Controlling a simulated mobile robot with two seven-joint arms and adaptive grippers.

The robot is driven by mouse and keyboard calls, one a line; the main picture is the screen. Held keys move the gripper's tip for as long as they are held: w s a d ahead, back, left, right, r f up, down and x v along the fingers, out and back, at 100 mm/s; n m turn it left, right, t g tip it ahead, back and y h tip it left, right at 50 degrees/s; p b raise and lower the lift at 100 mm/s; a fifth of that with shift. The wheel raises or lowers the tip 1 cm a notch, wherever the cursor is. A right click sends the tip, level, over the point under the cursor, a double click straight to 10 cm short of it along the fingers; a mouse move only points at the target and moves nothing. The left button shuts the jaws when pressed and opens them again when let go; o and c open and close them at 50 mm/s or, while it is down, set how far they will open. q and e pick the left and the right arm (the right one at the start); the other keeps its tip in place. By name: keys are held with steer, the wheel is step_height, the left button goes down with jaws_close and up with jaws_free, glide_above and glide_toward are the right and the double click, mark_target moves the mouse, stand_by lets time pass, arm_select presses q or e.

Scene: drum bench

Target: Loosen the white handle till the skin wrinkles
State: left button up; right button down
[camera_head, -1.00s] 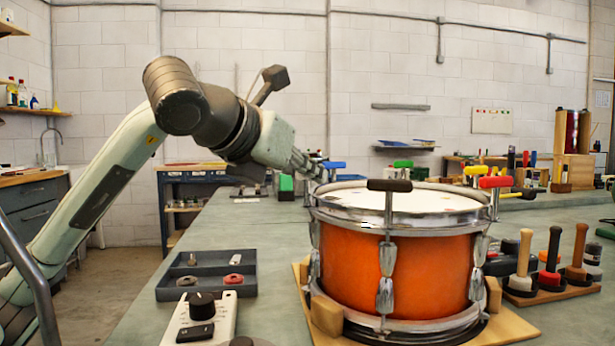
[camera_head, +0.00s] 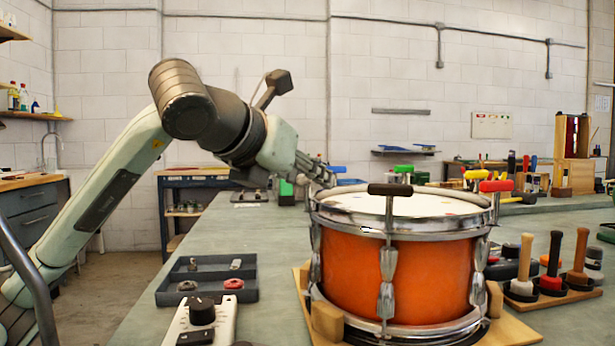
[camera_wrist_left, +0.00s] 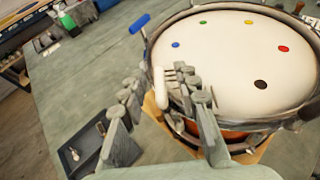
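The orange drum (camera_head: 430,275) stands on a wooden base, its pale skin (camera_head: 400,204) facing up; the skin (camera_wrist_left: 225,65) looks smooth in the wrist view. My right gripper is out of view.
Blue (camera_head: 337,169), black (camera_head: 390,189), red (camera_head: 495,186), yellow (camera_head: 476,174) and green (camera_head: 403,169) handles stand around the rim. A grey tray (camera_head: 205,297) and a white box with a knob (camera_head: 201,312) lie left of the drum. Mallets (camera_head: 553,262) stand right.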

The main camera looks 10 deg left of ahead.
arm_select(q)
steer(key=shift+s, duration=0.1)
steer(key=v, duration=1.2)
steer(key=shift+d+f, duration=0.1)
